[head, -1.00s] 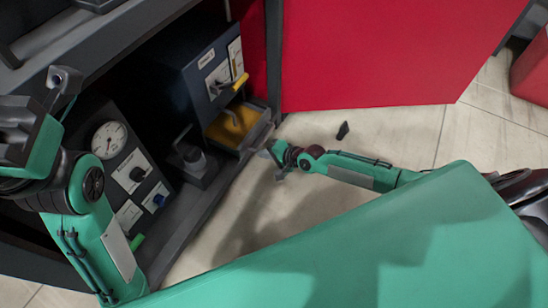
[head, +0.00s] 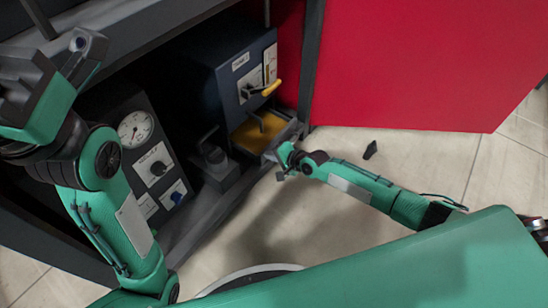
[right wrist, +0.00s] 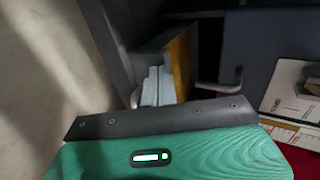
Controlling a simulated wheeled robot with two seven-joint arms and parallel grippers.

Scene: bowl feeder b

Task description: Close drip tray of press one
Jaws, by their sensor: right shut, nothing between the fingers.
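The drip tray (head: 285,137) has a yellow inside and a grey rim. It sticks out from under the dark blue press box (head: 240,75), so it stands open. My right gripper (head: 280,163) is low at the tray's outer front end. It is shut and empty. In the right wrist view its pale fingers (right wrist: 158,86) point toward the tray, whose yellow inside (right wrist: 181,62) shows just beyond. I cannot tell whether they touch it. My left gripper (head: 28,85) is raised at the upper left, away from the tray; its fingers are not clear.
A panel with a gauge (head: 136,128) and knobs stands to the left. A red panel (head: 400,65) rises behind at right. A small black object (head: 370,150) lies on the open pale floor.

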